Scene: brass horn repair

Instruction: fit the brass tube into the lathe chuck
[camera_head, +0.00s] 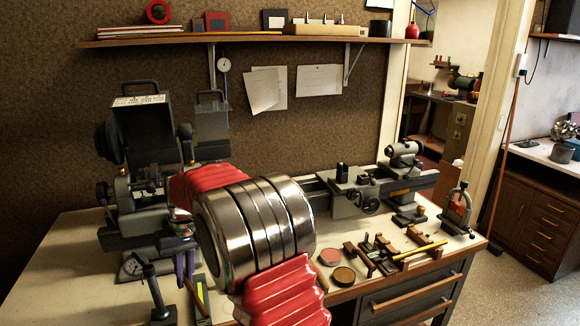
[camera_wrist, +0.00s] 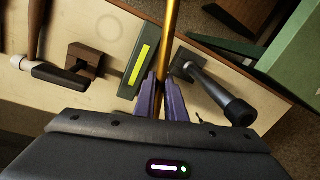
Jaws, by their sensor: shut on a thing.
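My gripper (camera_wrist: 161,84), with two purple fingers, is shut on the brass tube (camera_wrist: 171,35) in the wrist view. The tube runs up out of the top of that picture, so its far end is out of view. The chuck is not clearly visible; my arm covers the middle of the lathe.
The bench (camera_head: 70,235) holds a dial gauge (camera_head: 133,265), a dark post tool (camera_head: 158,300), round tins (camera_head: 344,275) and a wooden rack with a yellow rod (camera_head: 421,250). In the wrist view a green block (camera_wrist: 143,66) and a dark-handled tool (camera_wrist: 222,92) flank the tube.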

